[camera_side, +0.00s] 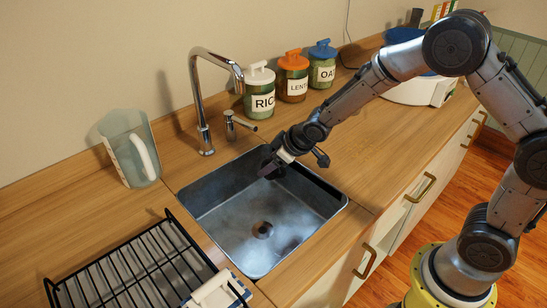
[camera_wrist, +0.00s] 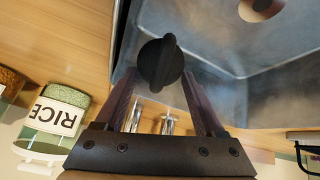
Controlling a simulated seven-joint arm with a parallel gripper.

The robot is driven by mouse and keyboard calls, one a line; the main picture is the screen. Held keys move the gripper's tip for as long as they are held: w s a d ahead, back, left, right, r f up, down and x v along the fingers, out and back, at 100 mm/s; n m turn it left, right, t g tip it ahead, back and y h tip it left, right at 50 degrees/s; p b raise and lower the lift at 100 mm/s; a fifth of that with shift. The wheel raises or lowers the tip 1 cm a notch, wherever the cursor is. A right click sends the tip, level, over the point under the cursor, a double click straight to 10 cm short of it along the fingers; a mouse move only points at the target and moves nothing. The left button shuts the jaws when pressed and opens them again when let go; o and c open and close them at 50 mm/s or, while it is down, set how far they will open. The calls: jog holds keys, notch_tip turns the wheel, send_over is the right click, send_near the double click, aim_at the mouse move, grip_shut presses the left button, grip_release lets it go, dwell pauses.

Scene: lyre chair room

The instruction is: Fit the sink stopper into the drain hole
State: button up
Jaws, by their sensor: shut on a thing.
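The black round stopper (camera_wrist: 160,62), with a raised ridge across its top, sits between the fingertips of my gripper (camera_wrist: 160,76) in the wrist view. My gripper is shut on it. In the side view my gripper (camera_side: 270,170) is at the back part of the steel sink (camera_side: 225,206), and the stopper cannot be made out against the dark fingers. The drain hole (camera_side: 262,230) is in the sink floor, nearer the front than my gripper. It also shows at the top right of the wrist view (camera_wrist: 260,8), apart from the stopper.
A chrome faucet (camera_side: 199,105) and a small lever (camera_side: 232,124) stand behind the sink. Lidded jars, including the rice jar (camera_side: 259,95), line the wall. A clear jug (camera_side: 131,148) stands left; a black dish rack (camera_side: 135,268) lies front left. The sink floor around the drain is clear.

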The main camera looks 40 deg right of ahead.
jog(key=shift+s+a+f+m+g+h, duration=0.15)
jog(key=shift+a+f+m+g+h, duration=0.2)
jog(key=shift+a+f+g, duration=0.5)
jog(key=s+a+f+m+g, duration=0.1)
jog(key=s+a+g, duration=0.3)
jog(key=a, duration=0.4)
jog(key=shift+s+f+g+h, duration=0.25)
jog(key=shift+f+g+h, duration=0.1)
jog(key=shift+f+g, duration=0.3)
jog(key=r+g, duration=0.2)
jog(key=g, duration=0.2)
send_over(255, 269)
jog(key=w, duration=0.1)
jog(key=shift+f+m, duration=0.2)
jog(key=shift+m, duration=0.05)
jog(key=shift+f, duration=2.85)
jog(key=shift+f, duration=1.55)
jog(key=shift+r, duration=0.1)
jog(key=shift+r, duration=1.15)
